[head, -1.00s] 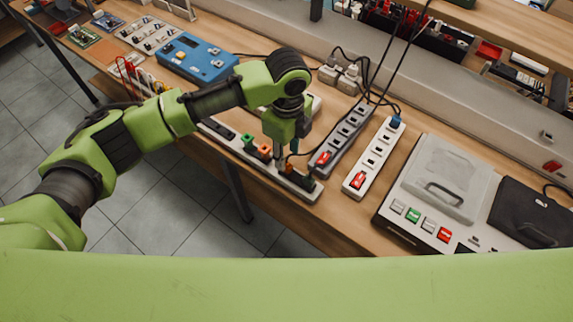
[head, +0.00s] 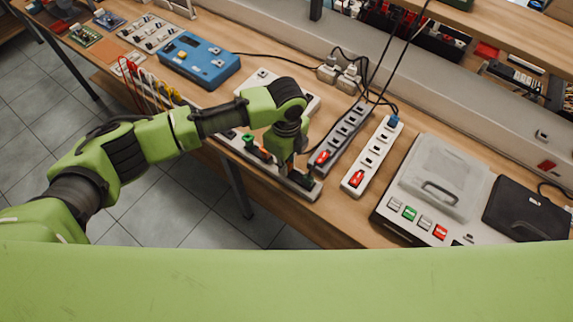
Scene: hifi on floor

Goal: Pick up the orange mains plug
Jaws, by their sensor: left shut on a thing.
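The white power strip (head: 231,144) lies along the near edge of the bench. A green plug (head: 248,140), an orange-red plug (head: 266,155) and a dark plug (head: 301,180) sit on it. My left gripper (head: 287,164) points down over the strip between the orange-red and dark plugs. It is shut on the orange mains plug (head: 291,167), of which only a small patch shows. The fingertips are mostly hidden, and I cannot tell whether the plug is clear of its socket. My right gripper is not in view.
A grey power strip (head: 341,135) and a white one (head: 371,156) with red switches lie to the right. A blue box (head: 199,60) is at the back left. A grey case (head: 440,185) stands at the right. Black cables hang behind the strips.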

